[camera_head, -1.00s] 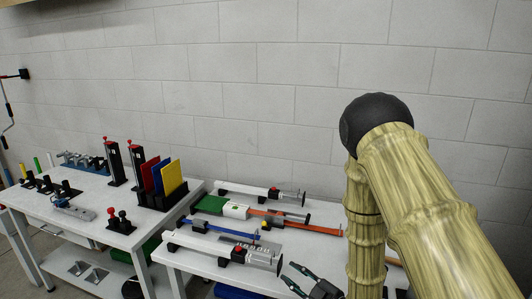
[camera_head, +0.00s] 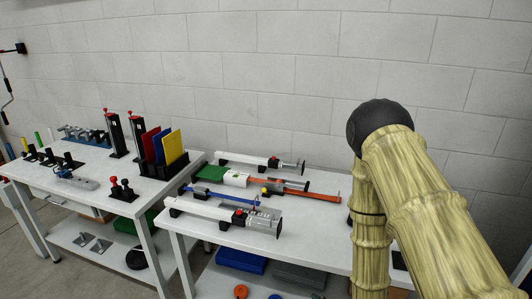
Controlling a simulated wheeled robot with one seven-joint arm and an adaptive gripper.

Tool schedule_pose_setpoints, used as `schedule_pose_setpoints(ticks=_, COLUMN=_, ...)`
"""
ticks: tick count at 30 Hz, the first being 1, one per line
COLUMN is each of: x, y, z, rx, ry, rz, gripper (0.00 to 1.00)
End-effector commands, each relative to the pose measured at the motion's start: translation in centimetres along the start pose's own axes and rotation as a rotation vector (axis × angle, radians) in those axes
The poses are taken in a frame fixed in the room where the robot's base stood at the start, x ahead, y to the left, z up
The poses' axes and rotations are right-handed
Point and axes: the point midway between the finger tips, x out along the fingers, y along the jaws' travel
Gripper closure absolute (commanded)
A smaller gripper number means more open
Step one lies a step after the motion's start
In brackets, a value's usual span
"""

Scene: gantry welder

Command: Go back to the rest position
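My gripper is not in view now; only my bamboo-textured arm with a dark rounded joint shows at the right. The front white table (camera_head: 330,232) carries a long white cylinder with a clear end (camera_head: 215,211) near its front edge. A similar white cylinder (camera_head: 240,159) lies at the back. Between them lie a green and white block (camera_head: 221,176), an orange bar (camera_head: 322,194) and a blue bar (camera_head: 217,196). My arm covers the right part of this table.
A second white table (camera_head: 60,172) at the left holds red, blue and yellow panels (camera_head: 174,146) in a black rack, two upright black posts (camera_head: 115,133) and several small tools. A block wall (camera_head: 260,70) stands behind.

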Motion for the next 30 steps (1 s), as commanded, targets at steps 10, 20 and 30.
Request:
schedule_pose_setpoints(ticks=10, x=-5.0, y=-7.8, z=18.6, rx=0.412, ry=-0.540, rz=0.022, gripper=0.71)
schedule_pose_setpoints(ticks=20, x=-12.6, y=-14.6, z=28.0, rx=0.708, ry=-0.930, rz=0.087, gripper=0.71)
schedule_pose_setpoints(ticks=30, x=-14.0, y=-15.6, z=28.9, rx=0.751, ry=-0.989, rz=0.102, gripper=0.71)
